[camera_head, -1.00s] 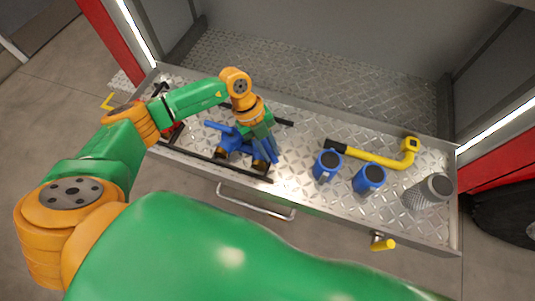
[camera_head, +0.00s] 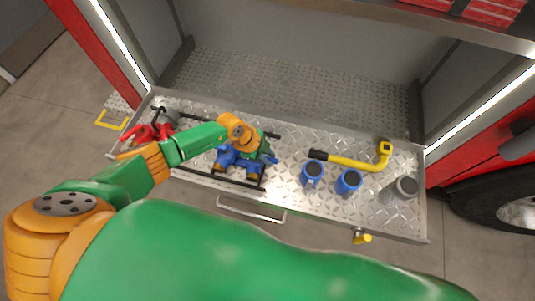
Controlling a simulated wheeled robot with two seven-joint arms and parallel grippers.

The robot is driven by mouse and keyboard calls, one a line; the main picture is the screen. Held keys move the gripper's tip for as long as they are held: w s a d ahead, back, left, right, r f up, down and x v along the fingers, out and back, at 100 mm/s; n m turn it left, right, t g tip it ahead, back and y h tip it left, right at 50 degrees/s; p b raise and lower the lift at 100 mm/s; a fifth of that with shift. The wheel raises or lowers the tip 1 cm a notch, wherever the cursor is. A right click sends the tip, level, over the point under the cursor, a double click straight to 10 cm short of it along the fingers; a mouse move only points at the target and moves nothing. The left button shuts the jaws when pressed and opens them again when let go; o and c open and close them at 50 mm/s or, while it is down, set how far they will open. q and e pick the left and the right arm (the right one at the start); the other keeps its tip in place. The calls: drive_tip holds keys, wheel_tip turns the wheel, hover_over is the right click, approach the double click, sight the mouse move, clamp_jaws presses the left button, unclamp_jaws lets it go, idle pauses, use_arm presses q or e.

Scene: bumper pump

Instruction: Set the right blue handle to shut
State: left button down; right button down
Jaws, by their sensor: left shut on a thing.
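The blue pump (camera_head: 232,160) sits in the drawer, left of the middle, with brass-coloured ends facing the front. The right blue handle (camera_head: 271,158) shows as a small blue piece sticking out to the right, beside the gripper's tip. My left gripper (camera_head: 262,156) comes down over the pump's right side and is shut on the right blue handle. My wrist covers much of the handle and the pump's top, so the handle's exact angle is hard to tell. My right gripper is not in view.
Two blue caps (camera_head: 348,182), a yellow wrench-like bar (camera_head: 355,164) with a black end, and a grey cylinder (camera_head: 404,187) stand right of the pump. A red fitting (camera_head: 150,132) lies at the left. The drawer's handle (camera_head: 252,212) is at the front.

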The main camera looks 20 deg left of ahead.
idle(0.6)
use_arm(q)
drive_tip(key=c, duration=0.8)
unclamp_jaws()
drive_tip(key=shift+a, duration=0.1)
drive_tip(key=shift+o, duration=0.2)
drive_tip(key=shift+r+p, duration=0.4)
drive_tip(key=p+v, duration=0.2)
drive_tip(key=v, duration=0.4)
drive_tip(key=shift+a, duration=0.2)
drive_tip(key=shift+r, duration=0.1)
drive_tip(key=shift+s, duration=0.1)
